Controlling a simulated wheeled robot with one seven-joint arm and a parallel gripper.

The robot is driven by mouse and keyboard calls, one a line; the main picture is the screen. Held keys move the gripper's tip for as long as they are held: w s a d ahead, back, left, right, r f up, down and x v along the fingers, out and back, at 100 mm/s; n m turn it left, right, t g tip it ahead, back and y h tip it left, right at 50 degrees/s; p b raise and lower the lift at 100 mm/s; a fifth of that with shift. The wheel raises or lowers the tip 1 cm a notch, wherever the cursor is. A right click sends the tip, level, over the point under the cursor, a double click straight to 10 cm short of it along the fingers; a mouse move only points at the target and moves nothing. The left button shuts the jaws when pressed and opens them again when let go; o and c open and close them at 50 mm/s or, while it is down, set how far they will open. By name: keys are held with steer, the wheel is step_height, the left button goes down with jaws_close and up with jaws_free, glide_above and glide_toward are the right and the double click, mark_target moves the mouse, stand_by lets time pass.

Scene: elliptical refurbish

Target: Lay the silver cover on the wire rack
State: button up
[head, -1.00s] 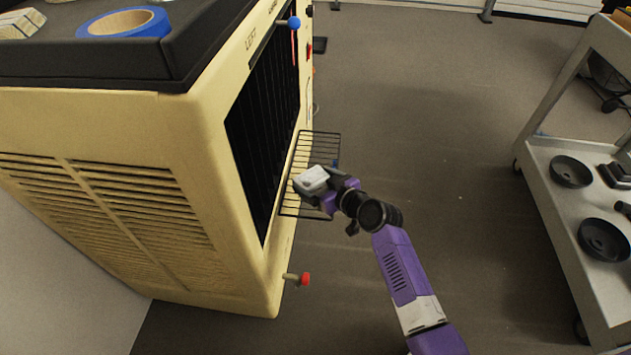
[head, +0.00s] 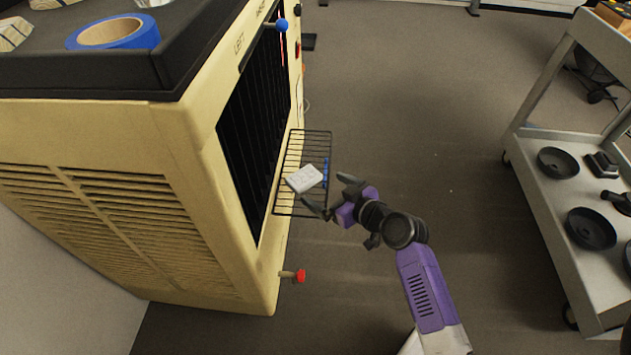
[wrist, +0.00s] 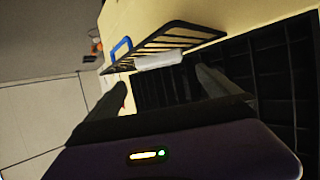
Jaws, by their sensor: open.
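The silver cover (head: 304,179), a small pale rectangular piece, lies on the wire rack (head: 287,205), towards the rack's near half. The rack is a black wire shelf on the side of the cream machine. My gripper (head: 327,193) is open and empty just right of the cover, its fingers apart from each other. In the wrist view the cover (wrist: 158,60) rests on the rack (wrist: 190,37), ahead of and between my two open fingers (wrist: 160,85). Whether a fingertip still touches the cover is hard to tell.
The cream machine (head: 110,135) with a dark grille stands at the left. A red knob (head: 299,276) and a blue knob (head: 281,25) stick out from it. Blue tape (head: 148,36) lies on its top. A grey cart (head: 560,215) with dark bowls stands right. Floor between is clear.

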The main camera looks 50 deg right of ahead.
steer(key=shift+v, duration=1.6)
steer(key=s+a, duration=1.2)
steer(key=s, duration=0.3)
steer(key=s+a+r, duration=0.4)
steer(key=s+r, duration=0.1)
steer(key=r, duration=0.1)
steer(key=s+a+r+n+t+y, duration=0.1)
steer(key=s+a+r, duration=0.2)
steer(key=s+r, duration=0.3)
steer(key=shift+s+a+r+t+y, duration=0.25)
steer(key=shift+a+t+y, duration=0.05)
steer(key=shift+a, duration=0.1)
step_height(320, 180, up, 17)
steer(key=p, duration=1.7)
